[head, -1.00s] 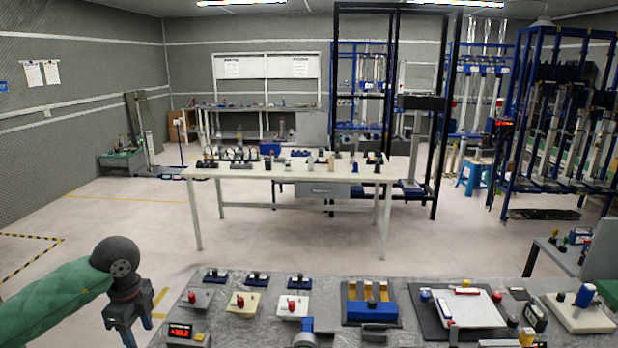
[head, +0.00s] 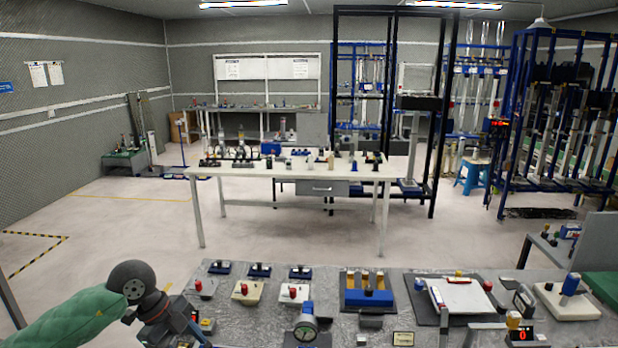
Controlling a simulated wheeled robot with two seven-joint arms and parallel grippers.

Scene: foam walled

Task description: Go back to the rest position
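My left arm in its green sleeve comes in from the lower left of the head view. Its dark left gripper (head: 192,333) is low at the left end of the near grey bench (head: 225,315), beside small instruments. The fingers point down and to the right, and the tips are partly lost against the bench things. I see nothing held, but cannot tell how far apart the fingers are. My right gripper is not in view.
The near bench holds switch boxes, a round gauge (head: 306,331), a blue block with yellow parts (head: 367,292) and a clipboard (head: 462,296). Beyond it is open floor (head: 290,236), then a white table (head: 290,170) with small items. Tall racks stand at the right.

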